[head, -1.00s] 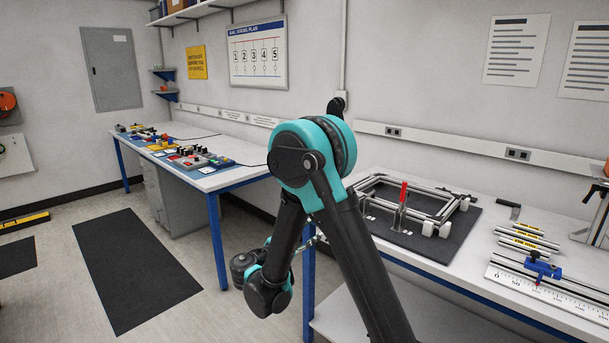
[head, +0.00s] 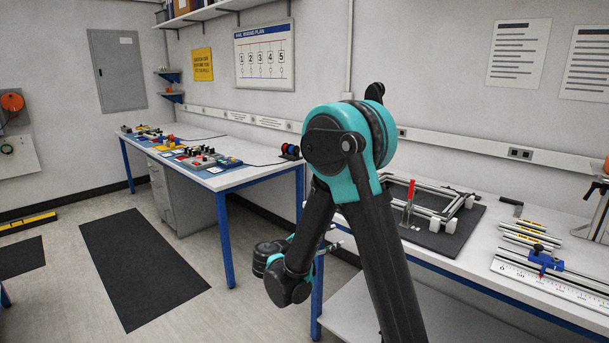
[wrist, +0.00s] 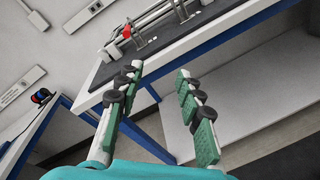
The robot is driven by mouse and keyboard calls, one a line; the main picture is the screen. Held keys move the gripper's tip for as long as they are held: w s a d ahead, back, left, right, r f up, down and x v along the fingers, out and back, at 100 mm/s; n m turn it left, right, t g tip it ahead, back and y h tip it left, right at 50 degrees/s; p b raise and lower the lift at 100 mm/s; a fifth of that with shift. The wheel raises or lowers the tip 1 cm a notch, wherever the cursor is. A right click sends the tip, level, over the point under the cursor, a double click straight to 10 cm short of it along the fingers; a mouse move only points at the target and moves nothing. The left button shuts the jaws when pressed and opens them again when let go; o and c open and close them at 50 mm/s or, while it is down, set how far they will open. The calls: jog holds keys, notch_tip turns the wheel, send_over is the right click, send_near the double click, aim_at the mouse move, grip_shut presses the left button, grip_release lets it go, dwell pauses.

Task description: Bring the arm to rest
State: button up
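My gripper (wrist: 160,105) shows in the wrist view with its two green-padded fingers spread apart. Nothing is between them. In the head view my arm, teal and black, stands in the middle. It is bent at a high elbow, with the wrist hanging low in front of the gap between the two benches.
The right bench (head: 465,265) holds a clamped frame on a dark mat (head: 440,240), bars and a ruler rail (head: 575,292). The left bench (head: 240,180) carries several coloured parts. A spool rack (head: 290,151) stands at its right end. Floor around the black mat (head: 140,265) is open.

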jog(key=s+d+f+m+g+y, duration=0.2)
jog(key=s+d+f+m+g, duration=0.15)
jog(key=d, duration=0.25)
jog(key=s+d+f+m+g+y, duration=0.2)
jog(key=s+d+m+y, duration=0.15)
jog(key=s+d, duration=0.2)
jog(key=s+f+m+y, duration=0.2)
jog(key=s+m+y, duration=0.1)
jog(key=s+m, duration=0.2)
jog(key=s+f+m+g+y, duration=0.1)
jog(key=s+f+m+y, duration=0.2)
jog(key=s+m, duration=0.3)
jog(key=s+a+y, duration=0.1)
jog(key=s, duration=0.2)
jog(key=shift+s+f, duration=0.15)
jog(key=shift+f, duration=0.1)
